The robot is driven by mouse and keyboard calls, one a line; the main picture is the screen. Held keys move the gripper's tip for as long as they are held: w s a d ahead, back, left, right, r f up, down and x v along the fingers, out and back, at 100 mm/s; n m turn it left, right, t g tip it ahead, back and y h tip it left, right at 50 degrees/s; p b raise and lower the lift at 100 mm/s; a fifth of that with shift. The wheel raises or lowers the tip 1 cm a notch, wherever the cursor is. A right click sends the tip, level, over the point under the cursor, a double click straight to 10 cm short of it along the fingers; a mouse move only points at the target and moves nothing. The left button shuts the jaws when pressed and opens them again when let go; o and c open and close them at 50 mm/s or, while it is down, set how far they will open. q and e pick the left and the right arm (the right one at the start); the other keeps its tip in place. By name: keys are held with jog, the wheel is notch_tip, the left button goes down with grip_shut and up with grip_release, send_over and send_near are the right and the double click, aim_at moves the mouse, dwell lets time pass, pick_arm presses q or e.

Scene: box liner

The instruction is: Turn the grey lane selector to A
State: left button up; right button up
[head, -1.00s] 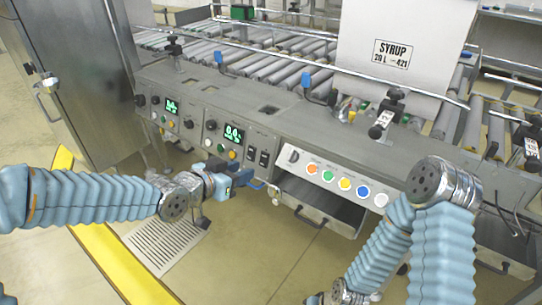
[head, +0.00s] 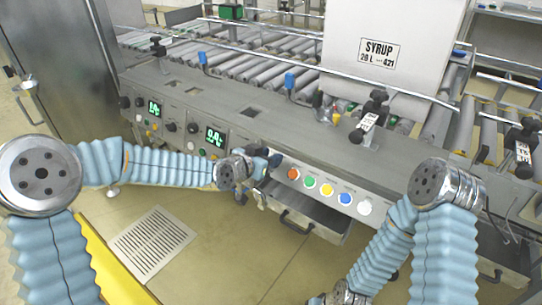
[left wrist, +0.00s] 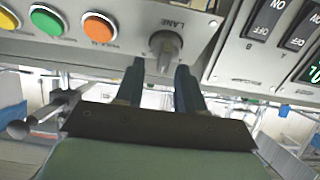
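The grey lane selector (left wrist: 165,45) is a round knob with a raised grip on the grey panel, under the label LANE in the left wrist view. My left gripper (left wrist: 160,68) is open, with one finger on each side of the knob's near end in that picture. A small gap shows on the left side; I cannot tell whether the right finger touches. In the head view my left gripper (head: 264,161) is at the left end of the button panel and hides the selector. My right arm is folded at the lower right, and its fingers are out of view.
Orange (head: 293,174), green, yellow, blue and white buttons sit right of the selector. On/off rocker switches (left wrist: 268,18) are on its other side. An open drawer (head: 300,216) is below. A SYRUP box (head: 395,45) stands above on the conveyor.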

pick_arm(q)
grip_shut()
